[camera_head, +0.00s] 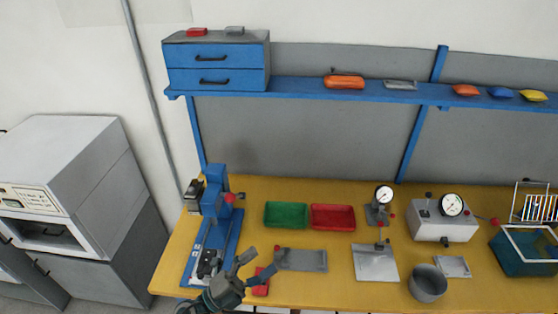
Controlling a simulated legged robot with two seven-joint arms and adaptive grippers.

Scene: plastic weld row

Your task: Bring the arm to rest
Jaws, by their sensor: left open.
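My left gripper (262,266) shows at the bottom of the head view, over the front edge of the yellow workbench (170,265). Its two fingers are spread apart and nothing is between them. A small red piece (261,283) lies by the right finger, partly covered by it. A grey plate-like fixture (302,260) lies just right of the fingers; I cannot tell whether they touch. My right gripper is not in view.
A blue press (214,215) stands close behind and left of my gripper. Green (286,215) and red (333,217) trays lie farther back. A gauge stand (383,205), grey box with dial (440,222), round pot (428,284) and teal bin (520,255) stand right.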

